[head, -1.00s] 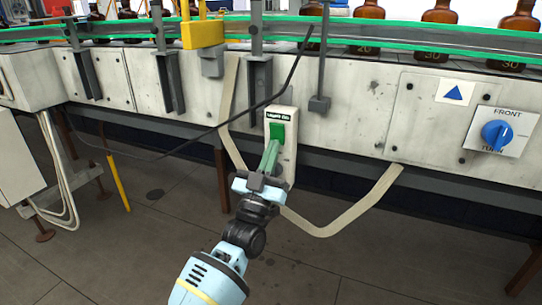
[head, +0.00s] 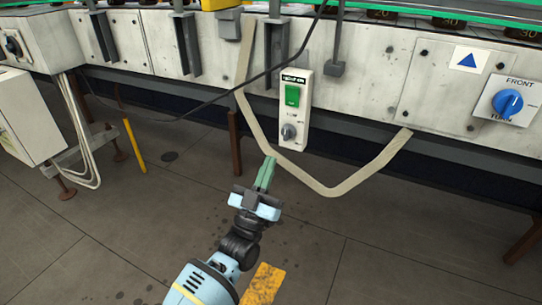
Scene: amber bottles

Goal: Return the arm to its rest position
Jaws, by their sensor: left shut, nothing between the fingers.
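My left gripper (head: 266,172) is in the lower middle of the head view, at the end of my left arm. Its green fingers are together with nothing between them. It is apart from the switch box (head: 304,120), below and to the left of it. The box is pale, with a green button (head: 292,95) above a grey knob (head: 289,132). My right gripper is not in view.
The conveyor's metal side panel (head: 385,65) runs across the top, with a blue FRONT knob (head: 507,104) at right. A beige cable (head: 345,188) hangs in a loop close to the gripper. A yellow post (head: 134,146) stands at left. Open floor (head: 400,240) lies at lower right.

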